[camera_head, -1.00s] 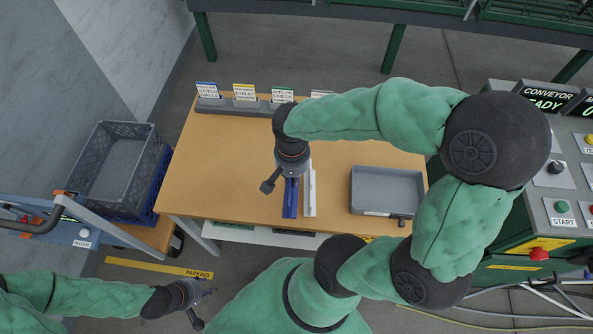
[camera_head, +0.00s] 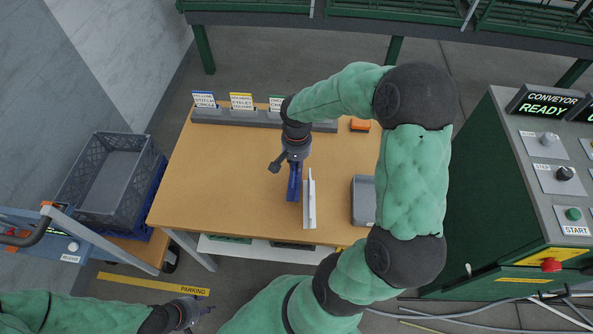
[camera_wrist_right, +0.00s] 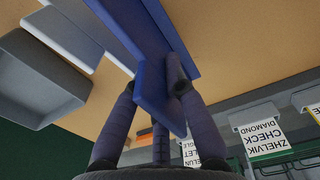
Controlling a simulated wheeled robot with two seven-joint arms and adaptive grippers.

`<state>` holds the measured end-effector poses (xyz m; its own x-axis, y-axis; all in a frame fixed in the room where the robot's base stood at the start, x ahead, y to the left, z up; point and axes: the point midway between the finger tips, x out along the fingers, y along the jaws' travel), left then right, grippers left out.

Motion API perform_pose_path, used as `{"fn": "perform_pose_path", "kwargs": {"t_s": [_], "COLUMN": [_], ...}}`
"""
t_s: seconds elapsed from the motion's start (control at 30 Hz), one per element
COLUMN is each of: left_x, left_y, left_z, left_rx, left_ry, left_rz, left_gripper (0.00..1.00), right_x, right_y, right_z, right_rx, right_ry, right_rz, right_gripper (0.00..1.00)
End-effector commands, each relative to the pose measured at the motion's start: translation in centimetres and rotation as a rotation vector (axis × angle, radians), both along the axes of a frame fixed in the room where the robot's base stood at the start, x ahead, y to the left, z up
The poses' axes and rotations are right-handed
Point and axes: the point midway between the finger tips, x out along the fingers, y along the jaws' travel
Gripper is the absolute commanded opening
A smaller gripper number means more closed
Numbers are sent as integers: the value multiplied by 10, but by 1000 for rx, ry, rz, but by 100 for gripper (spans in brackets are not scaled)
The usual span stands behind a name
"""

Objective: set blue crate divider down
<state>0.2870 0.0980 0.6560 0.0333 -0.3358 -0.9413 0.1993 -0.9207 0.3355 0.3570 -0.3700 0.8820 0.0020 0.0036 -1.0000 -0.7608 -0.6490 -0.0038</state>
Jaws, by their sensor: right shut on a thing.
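The blue crate divider (camera_head: 294,186) is an upright blue plate over the middle of the wooden table, left of a similar white divider (camera_head: 309,205). My right gripper (camera_head: 295,164) is shut on the blue divider from above. In the right wrist view the blue divider (camera_wrist_right: 152,62) runs between my fingers, with a wider blue strip along its far edge close to the table top. I cannot tell whether it touches the table. The white divider (camera_wrist_right: 72,38) stands beside it, apart. My left gripper (camera_head: 196,312) is at the bottom left, away from the table; its fingers are too small to judge.
A grey tray (camera_head: 363,201) sits right of the white divider, partly behind my arm. A rack of label cards (camera_head: 240,119) lines the table's back edge, with an orange object (camera_head: 360,125) near it. Grey crate (camera_head: 110,180) stands left. The table's left half (camera_head: 205,180) is clear.

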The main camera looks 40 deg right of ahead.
Motion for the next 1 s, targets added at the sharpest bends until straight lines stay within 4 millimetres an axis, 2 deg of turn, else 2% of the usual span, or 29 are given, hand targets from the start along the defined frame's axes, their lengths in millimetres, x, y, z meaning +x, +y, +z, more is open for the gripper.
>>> {"fn": "perform_pose_path", "kwargs": {"t_s": [0.17,0.4,0.83,0.87,0.9,0.93,1.0], "left_x": [0,0,0,0,0,0,0], "left_y": [0,0,0,0,0,0,0], "left_z": [-4,-14,-18,-17,-16,-16,-16], "left_rx": [0,0,0,0,0,0,0], "left_ry": [0,0,0,0,0,0,0], "left_rz": [0,0,0,0,0,0,0], "left_gripper": [40,40,40,40,40,40,40], "right_x": [5,7,7,7,7,7,7], "right_y": [-5,-7,-7,-7,-7,-7,-7], "right_z": [-9,-40,-46,-45,-44,-44,-44], "right_rx": [-1,0,0,0,0,0,0], "right_ry": [-1,0,-1,-1,-1,-1,-1], "right_rz": [-1,0,0,0,0,0,0], "right_gripper": [0,0,0,22,33,37,37]}}
